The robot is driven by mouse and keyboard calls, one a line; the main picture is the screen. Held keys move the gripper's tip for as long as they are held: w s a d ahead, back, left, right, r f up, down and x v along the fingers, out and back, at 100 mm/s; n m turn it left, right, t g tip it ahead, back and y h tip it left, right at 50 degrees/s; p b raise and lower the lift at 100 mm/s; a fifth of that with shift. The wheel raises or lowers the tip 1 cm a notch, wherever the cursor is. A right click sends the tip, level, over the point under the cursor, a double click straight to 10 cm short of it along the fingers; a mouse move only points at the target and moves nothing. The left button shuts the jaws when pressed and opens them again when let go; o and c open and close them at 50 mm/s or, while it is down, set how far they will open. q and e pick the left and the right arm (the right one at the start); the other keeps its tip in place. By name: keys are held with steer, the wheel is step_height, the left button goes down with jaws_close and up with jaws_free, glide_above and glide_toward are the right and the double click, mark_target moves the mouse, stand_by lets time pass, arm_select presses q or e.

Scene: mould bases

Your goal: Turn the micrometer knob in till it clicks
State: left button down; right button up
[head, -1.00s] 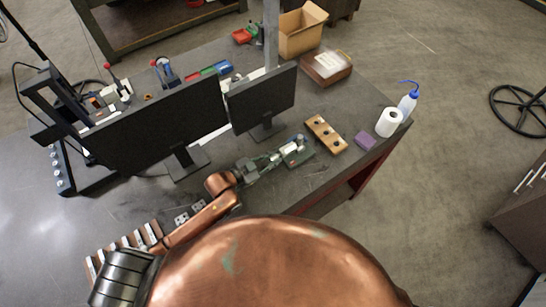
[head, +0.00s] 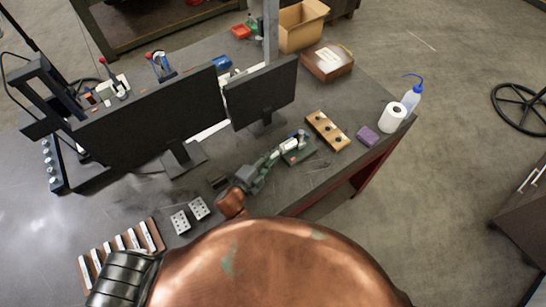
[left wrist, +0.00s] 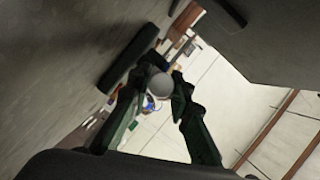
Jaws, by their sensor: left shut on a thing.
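The fingers and barrel partly hide the micrometer's far side there. Its scale is too small to read. My right gripper is not in view.
Two monitors (head: 150,120) stand behind the arm.

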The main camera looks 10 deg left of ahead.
arm_select(q)
steer(key=shift+f+m+b, duration=0.15)
steer(key=shift+m+b, duration=0.25)
stand_by(0.3)
steer(key=c, duration=1.7)
jaws_free()
steer(key=shift+c, duration=0.2)
steer(key=shift+r, duration=0.2)
